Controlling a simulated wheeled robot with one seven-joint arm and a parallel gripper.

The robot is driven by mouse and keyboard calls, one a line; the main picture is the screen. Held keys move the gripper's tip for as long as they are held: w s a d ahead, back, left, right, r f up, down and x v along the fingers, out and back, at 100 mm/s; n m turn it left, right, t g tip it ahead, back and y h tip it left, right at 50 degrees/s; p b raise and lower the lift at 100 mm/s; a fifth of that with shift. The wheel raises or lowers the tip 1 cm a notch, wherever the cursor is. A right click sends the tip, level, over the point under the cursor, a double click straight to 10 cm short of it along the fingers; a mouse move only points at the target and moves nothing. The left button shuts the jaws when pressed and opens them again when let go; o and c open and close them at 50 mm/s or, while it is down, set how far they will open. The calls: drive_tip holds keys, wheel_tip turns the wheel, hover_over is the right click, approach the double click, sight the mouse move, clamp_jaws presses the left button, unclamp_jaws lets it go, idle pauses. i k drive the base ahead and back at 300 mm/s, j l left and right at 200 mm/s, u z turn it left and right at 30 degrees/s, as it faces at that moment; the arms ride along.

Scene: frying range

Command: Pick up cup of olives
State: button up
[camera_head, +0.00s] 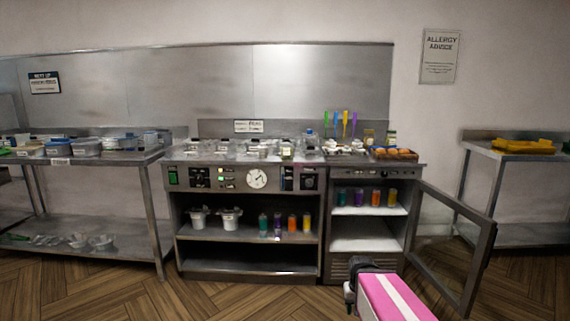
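I cannot pick out a cup of olives for certain at this distance. Several small coloured cups (376,197) stand in a row on the upper shelf of the open fridge. Another row of coloured cups (292,222) stands on the open shelf under the left counter. Small containers (286,149) on the countertop are too small to read. My arm, with a pink and white link, reaches in from the bottom. Its dark end (352,287) is low in front of the fridge, well apart from the cups; its fingers cannot be made out.
The fridge door (460,254) hangs open to the right. White pots (199,218) share the open shelf. A left steel table (90,160) holds tubs; a right table (495,150) holds a yellow tray (524,147). The wooden floor in front is clear.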

sight(262, 152)
drive_tip(key=i+j+u, duration=0.15)
drive_tip(key=i, duration=0.35)
drive_tip(key=i+j+u, duration=0.1)
drive_tip(key=i+j, duration=0.2)
drive_tip(key=i, duration=0.15)
drive_tip(key=i+j+u, duration=0.15)
drive_tip(key=i, duration=0.35)
drive_tip(key=j+z, duration=0.2)
drive_tip(key=j, duration=0.25)
drive_tip(key=j+z, duration=0.15)
drive_tip(key=j, duration=0.35)
drive_tip(key=k+j+z, duration=0.2)
drive_tip(key=j, duration=0.25)
drive_tip(key=j+z, duration=0.2)
drive_tip(key=j, duration=0.25)
drive_tip(key=k, duration=0.05)
